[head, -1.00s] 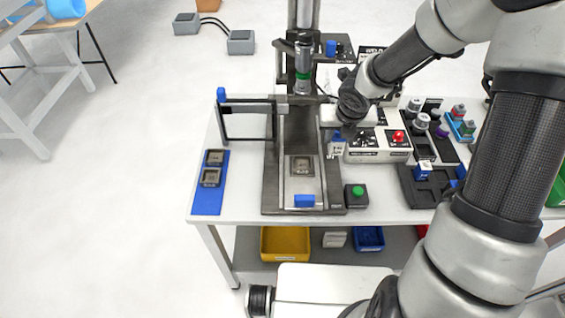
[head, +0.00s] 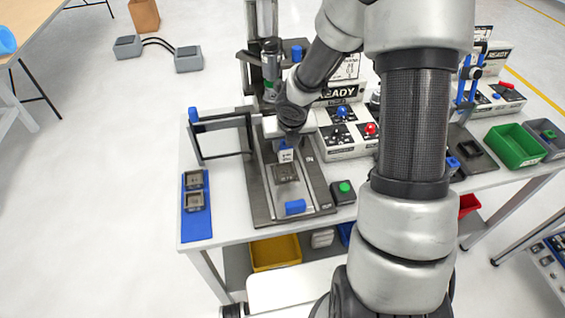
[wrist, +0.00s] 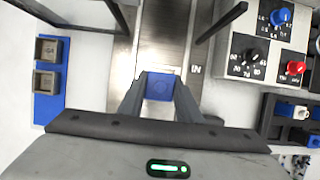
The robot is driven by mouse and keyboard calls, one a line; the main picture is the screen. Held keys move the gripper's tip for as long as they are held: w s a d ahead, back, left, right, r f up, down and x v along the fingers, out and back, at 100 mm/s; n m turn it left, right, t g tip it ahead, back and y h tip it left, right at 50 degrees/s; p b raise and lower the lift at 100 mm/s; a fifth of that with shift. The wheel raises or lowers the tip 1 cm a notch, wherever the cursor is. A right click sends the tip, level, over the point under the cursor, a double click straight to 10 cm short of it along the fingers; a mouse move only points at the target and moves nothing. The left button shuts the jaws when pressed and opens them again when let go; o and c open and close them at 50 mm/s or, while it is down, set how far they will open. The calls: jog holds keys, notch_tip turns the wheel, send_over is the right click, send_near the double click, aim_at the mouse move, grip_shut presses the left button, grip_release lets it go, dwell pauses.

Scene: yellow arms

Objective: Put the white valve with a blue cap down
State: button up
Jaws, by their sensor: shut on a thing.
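The white valve with a blue cap (head: 286,155) is in my gripper (head: 287,142), upright over the metal bed of a press-like station (head: 262,208). Its white body with dark print shows just above and behind a square grey nest (head: 287,174) on that bed. I cannot tell whether it touches the nest. In the wrist view the blue cap (wrist: 160,88) sits between the two fingers of my gripper (wrist: 160,77), which are shut on it. The cap hides the valve's body and the nest there.
A blue strip (head: 197,228) with two square nests lies left of the station. A dark swing frame (head: 222,156) with a blue knob stands open at its left. A green button box (head: 343,192) and a control box (head: 345,135) are on the right. The station's tool head (head: 271,70) stands behind.

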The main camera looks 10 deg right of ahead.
aim_at(285, 159)
jog(key=shift+f+b, duration=1.7)
jog(key=shift+f, duration=1.5)
jog(key=shift+f, duration=0.15)
jog(key=o, duration=1.1)
